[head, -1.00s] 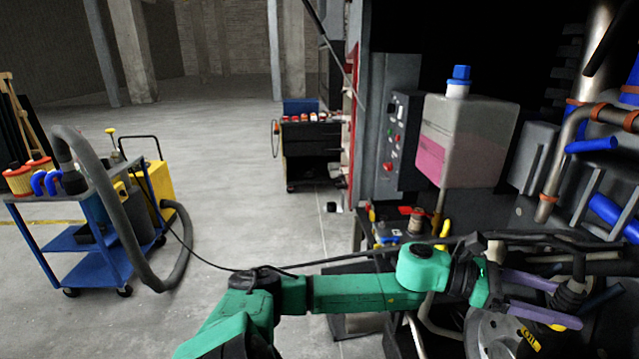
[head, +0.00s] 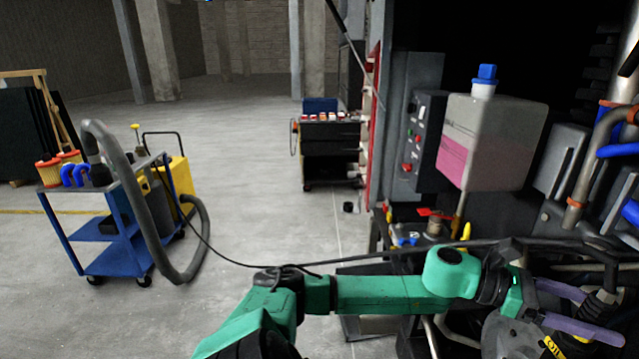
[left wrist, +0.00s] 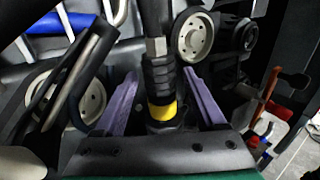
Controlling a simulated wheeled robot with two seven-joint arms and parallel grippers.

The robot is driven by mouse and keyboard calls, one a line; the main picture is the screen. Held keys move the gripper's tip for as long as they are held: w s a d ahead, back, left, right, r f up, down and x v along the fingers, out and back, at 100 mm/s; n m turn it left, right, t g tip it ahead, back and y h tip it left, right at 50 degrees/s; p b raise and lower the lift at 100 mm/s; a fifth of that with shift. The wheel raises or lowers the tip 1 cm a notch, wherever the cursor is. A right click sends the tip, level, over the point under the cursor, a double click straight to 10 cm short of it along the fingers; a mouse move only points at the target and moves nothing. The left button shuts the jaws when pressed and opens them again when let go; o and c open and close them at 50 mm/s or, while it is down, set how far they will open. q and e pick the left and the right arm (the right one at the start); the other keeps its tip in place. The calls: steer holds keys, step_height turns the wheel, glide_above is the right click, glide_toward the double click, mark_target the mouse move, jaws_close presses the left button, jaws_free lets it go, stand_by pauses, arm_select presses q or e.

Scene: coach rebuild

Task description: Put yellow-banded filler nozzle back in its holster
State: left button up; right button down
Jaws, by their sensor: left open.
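The filler nozzle (left wrist: 163,110) shows its yellow band above a dark base in the left wrist view, with a black ribbed sleeve and a metal stem running up from it. My left gripper (left wrist: 160,76) is open, with one purple finger on each side of the nozzle and gaps between. In the head view my left gripper (head: 603,318) reaches in from the left at the lower right, around the dark nozzle body (head: 604,299). The nozzle's lower end is hidden, and I cannot make out the holster. My right gripper is not in view.
Pipes and blue hoses (head: 622,150) crowd the engine bay at right. A white tank with a blue cap (head: 495,135) stands behind my arm. A blue cart (head: 112,235) stands left on open floor.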

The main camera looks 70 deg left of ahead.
mark_target(603, 296)
arm_select(q)
jaws_close()
steer(key=shift+r+p, duration=1.3)
steer(key=shift+r, duration=1.1)
